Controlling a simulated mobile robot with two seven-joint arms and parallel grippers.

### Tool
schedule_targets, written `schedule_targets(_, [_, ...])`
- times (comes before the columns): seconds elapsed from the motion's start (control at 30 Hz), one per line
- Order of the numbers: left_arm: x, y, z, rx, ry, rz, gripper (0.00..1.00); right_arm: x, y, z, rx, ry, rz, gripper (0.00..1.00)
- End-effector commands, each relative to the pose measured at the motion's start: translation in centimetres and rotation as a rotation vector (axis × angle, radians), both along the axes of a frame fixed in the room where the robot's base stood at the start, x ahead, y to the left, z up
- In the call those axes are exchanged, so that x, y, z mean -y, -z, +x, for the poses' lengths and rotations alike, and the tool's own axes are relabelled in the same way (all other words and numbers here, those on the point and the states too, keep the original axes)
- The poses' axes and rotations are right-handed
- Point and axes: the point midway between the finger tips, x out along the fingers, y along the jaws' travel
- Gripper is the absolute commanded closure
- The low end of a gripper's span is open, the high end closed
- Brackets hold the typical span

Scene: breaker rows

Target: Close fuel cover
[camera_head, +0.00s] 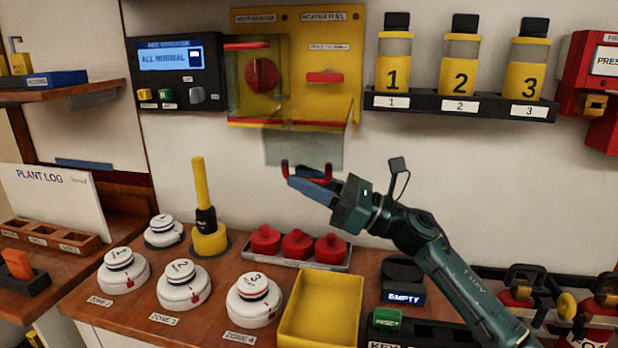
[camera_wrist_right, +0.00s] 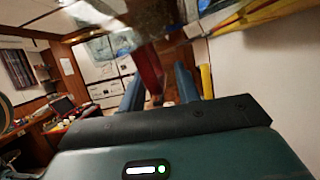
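The fuel cover (camera_head: 305,148) is a clear flap on the yellow panel, under the heater fuel label. It is open and hangs down and outward from the panel's lower edge. Its red handle (camera_head: 327,174) is at the free end. My right gripper (camera_head: 308,181) is at this handle, with its blue fingers apart on either side of it. In the right wrist view the red handle (camera_wrist_right: 150,70) shows between the fingers (camera_wrist_right: 158,92), with some gap left; contact is unclear. A red switch (camera_head: 325,77) on the panel is uncovered. My left gripper is not in view.
A clear cover on the left of the panel stands over a round red button (camera_head: 261,75). Numbered yellow bottles (camera_head: 459,75) stand on a shelf at right. Below are red knobs on a tray (camera_head: 300,262), a yellow bin (camera_head: 322,308) and an upright yellow handle (camera_head: 202,185).

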Motion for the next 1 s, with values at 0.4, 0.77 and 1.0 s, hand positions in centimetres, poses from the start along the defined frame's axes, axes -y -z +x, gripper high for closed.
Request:
schedule_targets(0.4, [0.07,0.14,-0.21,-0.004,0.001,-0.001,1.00,0.04,0.05,0.00,-0.001,0.000,0.000,0.86])
schedule_targets(0.77, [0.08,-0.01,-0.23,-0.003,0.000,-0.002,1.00,0.06,0.05,0.00,-0.001,0.000,0.000,1.00])
schedule_targets(1.0, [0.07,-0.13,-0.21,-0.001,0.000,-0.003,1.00,0.05,0.03,-0.01,-0.002,0.000,0.001,1.00])
